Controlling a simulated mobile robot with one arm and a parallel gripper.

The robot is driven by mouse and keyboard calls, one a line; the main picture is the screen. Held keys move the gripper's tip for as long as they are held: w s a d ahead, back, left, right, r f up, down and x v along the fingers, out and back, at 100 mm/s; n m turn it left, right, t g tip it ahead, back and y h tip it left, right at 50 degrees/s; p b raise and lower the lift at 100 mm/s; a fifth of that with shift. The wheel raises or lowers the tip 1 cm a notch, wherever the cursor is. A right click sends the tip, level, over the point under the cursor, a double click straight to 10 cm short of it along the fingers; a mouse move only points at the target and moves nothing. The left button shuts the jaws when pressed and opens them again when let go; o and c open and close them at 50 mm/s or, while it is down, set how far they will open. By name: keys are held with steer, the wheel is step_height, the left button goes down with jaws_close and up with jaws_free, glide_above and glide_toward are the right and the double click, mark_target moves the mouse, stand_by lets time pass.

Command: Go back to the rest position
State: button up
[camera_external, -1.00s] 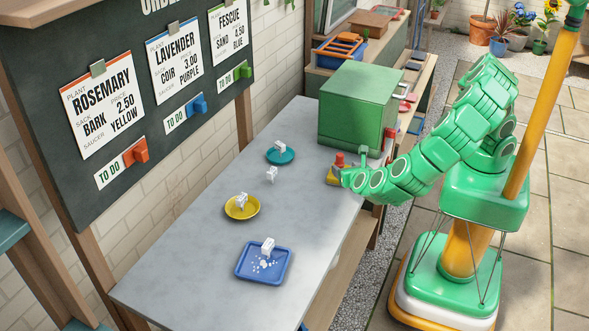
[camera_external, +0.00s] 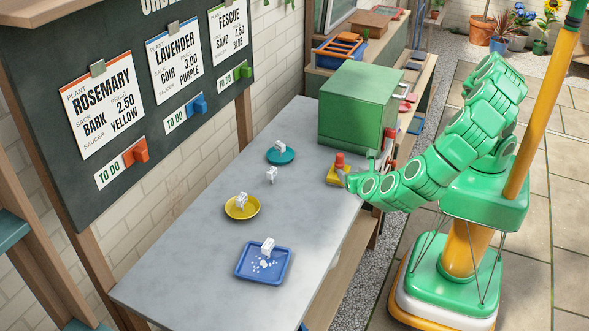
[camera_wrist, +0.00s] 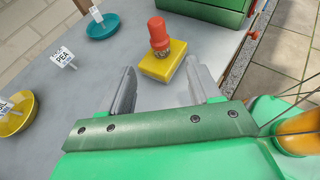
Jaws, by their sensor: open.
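My gripper (camera_wrist: 165,90) is open in the wrist view, with its two grey fingers apart and nothing between them. A yellow block with a red knob (camera_wrist: 160,48) stands on the grey table beyond the fingertips, not held. In the external view my green arm reaches from the right to the table's right edge. The gripper end (camera_external: 352,181) is beside the yellow block (camera_external: 336,176), whose red knob shows above it. The fingers are too small to make out there.
A green box (camera_external: 357,115) stands at the table's back. A teal saucer (camera_external: 281,158), a yellow saucer (camera_external: 254,212) and a blue tray (camera_external: 245,275) lie on the grey table (camera_external: 190,282), with white labels. The paved floor right of the table is open.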

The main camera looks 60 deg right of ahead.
steer(key=w+d+r+m+g+y, duration=0.1)
steer(key=w+d+r+m+g, duration=0.1)
steer(key=d+r+m, duration=0.5)
steer(key=w+d+r+m+g+y, duration=0.1)
steer(key=w+d+r+m+g, duration=0.1)
steer(key=d+r+m, duration=0.5)
steer(key=w+d+r+m+g+y, duration=0.2)
steer(key=d+r+m, duration=0.6)
steer(key=d, duration=0.8)
steer(key=shift+d+r, duration=0.15)
steer(key=shift+r, duration=0.2)
steer(key=s+d+r+m+g+y, duration=0.1)
steer(key=s+d+m+g+y, duration=0.1)
steer(key=s+d+m, duration=0.7)
steer(key=s+a+f+n+g+y, duration=0.1)
steer(key=s+a+f+n+y, duration=0.1)
steer(key=s, duration=0.7)
steer(key=s+a+f+n+g+y, duration=0.1)
steer(key=s+a+f+n+y, duration=0.1)
steer(key=s+a, duration=0.3)
steer(key=s, duration=0.4)
steer(key=shift+a+f+n+g, duration=0.2)
steer(key=shift+f+n+g, duration=0.1)
steer(key=shift+g, duration=0.1)
